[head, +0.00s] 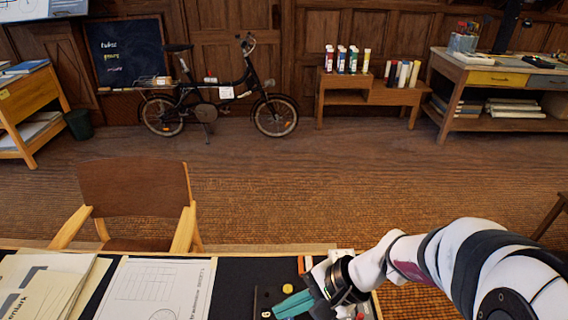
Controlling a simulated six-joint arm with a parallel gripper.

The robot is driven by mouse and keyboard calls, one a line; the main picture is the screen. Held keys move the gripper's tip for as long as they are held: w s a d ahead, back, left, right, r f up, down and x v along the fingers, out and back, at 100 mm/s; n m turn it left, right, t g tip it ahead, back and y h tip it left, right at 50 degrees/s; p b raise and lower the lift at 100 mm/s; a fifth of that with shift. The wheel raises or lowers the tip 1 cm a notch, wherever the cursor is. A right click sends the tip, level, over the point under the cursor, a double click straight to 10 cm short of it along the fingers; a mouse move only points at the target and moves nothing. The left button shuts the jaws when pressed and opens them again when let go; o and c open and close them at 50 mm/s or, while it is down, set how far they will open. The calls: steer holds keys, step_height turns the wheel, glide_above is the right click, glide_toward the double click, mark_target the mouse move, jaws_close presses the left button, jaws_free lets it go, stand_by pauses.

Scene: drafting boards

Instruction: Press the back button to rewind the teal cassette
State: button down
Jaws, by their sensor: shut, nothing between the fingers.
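My gripper (284,308) is at the bottom of the head view, over the dark desk top, pointing down and left. Two teal strips extend from it and lie close together, shut with nothing seen between them; they look like its fingers. Beside and partly under them is a dark device (262,298) with a small yellow round spot and a pale mark near the lower frame edge. I cannot tell which mark is the back button. I cannot make out a separate teal cassette; the gripper and the frame edge hide part of this area.
A printed sheet (158,288) and a stack of folders (45,285) lie on the desk to the left. Small orange and white items (304,264) lie just behind the gripper. A wooden chair (135,190) stands beyond the desk. Bare black surface shows between sheet and device.

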steer(key=w+d+f+m+t, duration=0.2)
steer(key=w+f+m, duration=0.1)
steer(key=w+f, duration=0.1)
steer(key=shift+w+f, duration=0.2)
steer(key=shift+w, duration=0.7)
steer(key=shift+y, duration=0.3)
steer(key=shift+f, duration=4.4)
steer(key=shift+f, duration=0.1)
steer(key=shift+f, duration=0.3)
steer(key=shift+f, duration=0.4)
steer(key=shift+r, duration=0.85)
